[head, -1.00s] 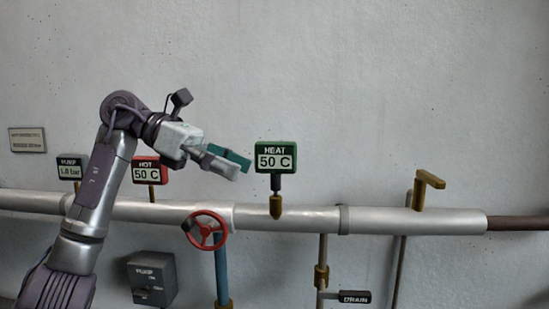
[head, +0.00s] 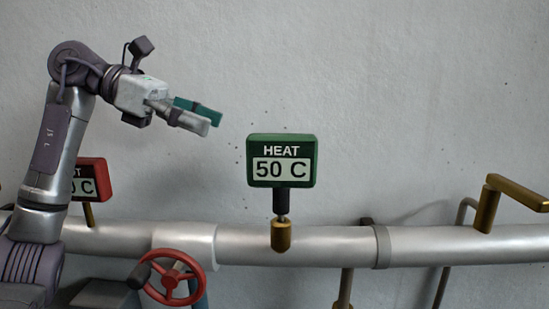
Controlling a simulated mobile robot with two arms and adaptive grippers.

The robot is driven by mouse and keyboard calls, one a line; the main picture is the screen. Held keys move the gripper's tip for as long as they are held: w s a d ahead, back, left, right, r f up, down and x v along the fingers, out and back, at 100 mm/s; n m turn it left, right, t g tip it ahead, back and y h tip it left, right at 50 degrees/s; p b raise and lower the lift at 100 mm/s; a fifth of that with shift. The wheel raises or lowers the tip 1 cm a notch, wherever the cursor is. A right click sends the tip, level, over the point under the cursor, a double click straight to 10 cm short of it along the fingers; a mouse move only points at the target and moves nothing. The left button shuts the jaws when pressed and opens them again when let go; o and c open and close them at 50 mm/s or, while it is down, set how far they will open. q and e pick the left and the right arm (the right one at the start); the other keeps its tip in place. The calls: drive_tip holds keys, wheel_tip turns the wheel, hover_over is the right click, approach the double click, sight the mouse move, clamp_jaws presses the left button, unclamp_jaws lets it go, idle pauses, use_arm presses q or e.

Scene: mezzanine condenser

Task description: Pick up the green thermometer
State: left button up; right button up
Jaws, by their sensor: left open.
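The green thermometer (head: 282,160) stands upright near the middle of the head view. Its face reads HEAT and 50 C. Its short black stem goes down into a brass fitting (head: 281,236) on the silver pipe. My left gripper (head: 213,120) is up and to the left of the thermometer, apart from it. Its jaws are open with nothing between them, and they point right and slightly down. My right gripper is not in view.
The silver pipe (head: 335,243) runs across the view. A red thermometer (head: 95,179) is partly hidden behind my left arm. A red valve wheel (head: 173,278) is below the pipe. A brass lever (head: 487,205) rises at the right. The wall above is clear.

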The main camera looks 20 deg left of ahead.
sight(250, 133)
use_arm(q)
drive_tip(key=d, duration=0.2)
drive_tip(key=d+p, duration=0.1)
drive_tip(key=d, duration=0.1)
drive_tip(key=d+f, duration=0.1)
drive_tip(key=d, duration=0.1)
drive_tip(key=shift+s, duration=0.35)
drive_tip(key=shift+w+d+f+p, duration=0.4)
drive_tip(key=shift+w+d+f, duration=0.15)
drive_tip(key=shift+d, duration=0.2)
drive_tip(key=shift+w+f, duration=0.15)
drive_tip(key=shift+w, duration=0.1)
drive_tip(key=shift+w+d+f+p, duration=0.1)
drive_tip(key=shift+w+d+p, duration=0.1)
drive_tip(key=shift+d+p, duration=0.75)
drive_tip(key=shift+p+x, duration=0.8)
drive_tip(key=shift+x, duration=0.4)
drive_tip(key=shift+s+d+f, duration=0.1)
drive_tip(key=shift+d+f, duration=0.1)
drive_tip(key=shift+d, duration=0.15)
drive_tip(key=shift+f, duration=0.15)
drive_tip(key=shift+a, duration=0.1)
drive_tip(key=c, duration=1.1)
clamp_jaws()
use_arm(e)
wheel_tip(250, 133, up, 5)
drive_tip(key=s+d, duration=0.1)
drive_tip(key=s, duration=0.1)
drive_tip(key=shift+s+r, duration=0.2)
